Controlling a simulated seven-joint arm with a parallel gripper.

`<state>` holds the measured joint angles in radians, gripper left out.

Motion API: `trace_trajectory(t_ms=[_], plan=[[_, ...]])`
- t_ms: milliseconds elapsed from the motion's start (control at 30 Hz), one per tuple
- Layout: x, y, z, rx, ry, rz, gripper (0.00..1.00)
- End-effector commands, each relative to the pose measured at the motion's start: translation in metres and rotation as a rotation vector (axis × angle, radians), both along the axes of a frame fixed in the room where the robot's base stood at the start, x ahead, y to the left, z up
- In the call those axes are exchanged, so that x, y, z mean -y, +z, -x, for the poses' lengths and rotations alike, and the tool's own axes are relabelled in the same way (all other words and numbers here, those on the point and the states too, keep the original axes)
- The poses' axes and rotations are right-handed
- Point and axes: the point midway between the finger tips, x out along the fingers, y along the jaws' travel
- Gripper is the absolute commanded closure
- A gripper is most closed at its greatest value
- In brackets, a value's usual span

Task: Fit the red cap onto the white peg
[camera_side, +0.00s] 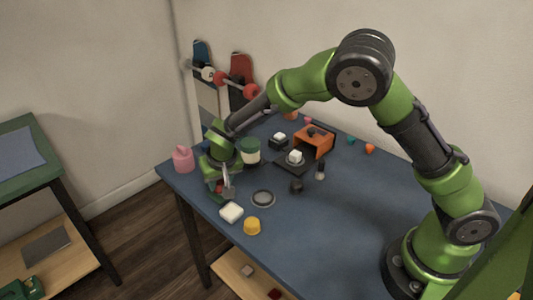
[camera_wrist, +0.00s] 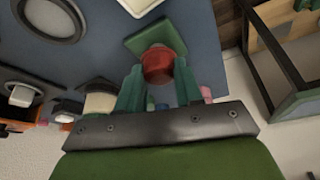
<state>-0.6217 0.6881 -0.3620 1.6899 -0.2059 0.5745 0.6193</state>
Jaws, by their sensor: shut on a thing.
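The red cap (camera_side: 219,188) is between the fingers of my gripper (camera_side: 224,188) at the table's left corner. In the wrist view the red cap (camera_wrist: 158,65) sits between the teal fingertips (camera_wrist: 160,80), which are shut on it. A green square pad (camera_wrist: 143,42) lies just under or behind the cap; I cannot tell whether they touch. A white piece (camera_side: 295,156), likely the white peg, stands on a dark square base (camera_side: 284,165) mid-table, well right of my gripper. It also seems to show in the wrist view at left (camera_wrist: 21,96). A smaller white-topped block (camera_side: 279,137) stands behind it.
A green-lidded jar (camera_side: 250,152) stands between my gripper and the dark base. A pink bottle (camera_side: 183,160) is at left. A white block (camera_side: 231,212), yellow piece (camera_side: 252,226) and grey dish (camera_side: 262,198) lie in front. An orange box (camera_side: 315,141) is behind.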

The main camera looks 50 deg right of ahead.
Motion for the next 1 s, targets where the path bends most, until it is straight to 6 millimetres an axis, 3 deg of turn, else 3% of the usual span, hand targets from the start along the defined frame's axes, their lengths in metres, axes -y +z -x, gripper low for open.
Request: trace_trajectory(t_ms=[200,233,300,600,1000], plan=[[0.000,-0.005,0.000,0.000,0.000,0.000,0.93],[0.000,-0.004,0.000,0.001,0.000,-0.001,0.60],[0.000,-0.004,0.000,0.001,0.000,-0.001,0.54],[0.000,-0.002,0.001,0.001,0.000,-0.001,0.54],[-0.005,0.027,0.012,0.002,0.002,-0.001,0.54]])
